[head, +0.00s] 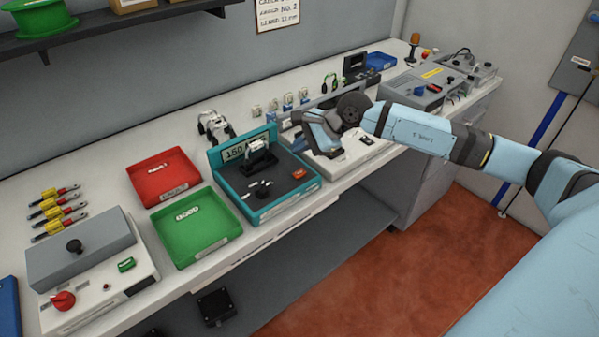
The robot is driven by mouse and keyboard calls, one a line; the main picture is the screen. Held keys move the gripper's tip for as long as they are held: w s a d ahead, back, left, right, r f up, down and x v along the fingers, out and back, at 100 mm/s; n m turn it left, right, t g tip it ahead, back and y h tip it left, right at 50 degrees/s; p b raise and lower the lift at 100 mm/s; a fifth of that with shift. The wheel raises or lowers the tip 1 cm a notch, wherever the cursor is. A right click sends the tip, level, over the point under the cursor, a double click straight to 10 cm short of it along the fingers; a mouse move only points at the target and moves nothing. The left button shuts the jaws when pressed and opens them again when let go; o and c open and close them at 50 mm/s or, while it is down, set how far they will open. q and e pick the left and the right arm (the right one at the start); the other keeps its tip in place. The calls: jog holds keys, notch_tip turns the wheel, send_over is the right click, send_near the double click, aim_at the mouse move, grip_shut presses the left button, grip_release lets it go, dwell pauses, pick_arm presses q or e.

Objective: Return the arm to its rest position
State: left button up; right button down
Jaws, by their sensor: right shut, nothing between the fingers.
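My right arm reaches in from the right over the workbench (120,275). My right gripper (331,150) points down and to the left, low over a white device (362,153) on the bench. It is shut and holds nothing that I can see. I cannot tell whether its fingertips touch the device, which the gripper and wrist partly hide. My left gripper is not in view.
Left of the gripper stands a teal fixture (255,215) with a display. A red tray (163,192) and a green tray (195,245) follow, then a grey-topped machine (80,250). Grey equipment (430,85) fills the right end. Open floor (430,265) lies in front.

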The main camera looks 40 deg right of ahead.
dwell(0.3)
jog(key=s+a+m+t+y+p, duration=0.3)
jog(key=s+a+m+y, duration=0.1)
jog(key=a+m, duration=0.5)
jog(key=s+a+m+t+y+p, duration=0.35)
jog(key=a+m, duration=0.35)
jog(key=m, duration=0.3)
jog(key=s+f+m+h+p, duration=0.1)
jog(key=s+f+m+h, duration=0.2)
jog(key=m, duration=0.7)
jog(key=s+f+m+g+h+p, duration=0.1)
jog(key=s+f+m+h, duration=0.3)
jog(key=s+m, duration=0.5)
jog(key=s+f+m+g+h+p, duration=0.1)
jog(key=s+f+m+h+p, duration=0.2)
jog(key=s+f+m, duration=0.4)
jog(key=m+h, duration=0.1)
jog(key=m, duration=0.5)
jog(key=shift+a+f, duration=0.3)
jog(key=shift+a, duration=0.1)
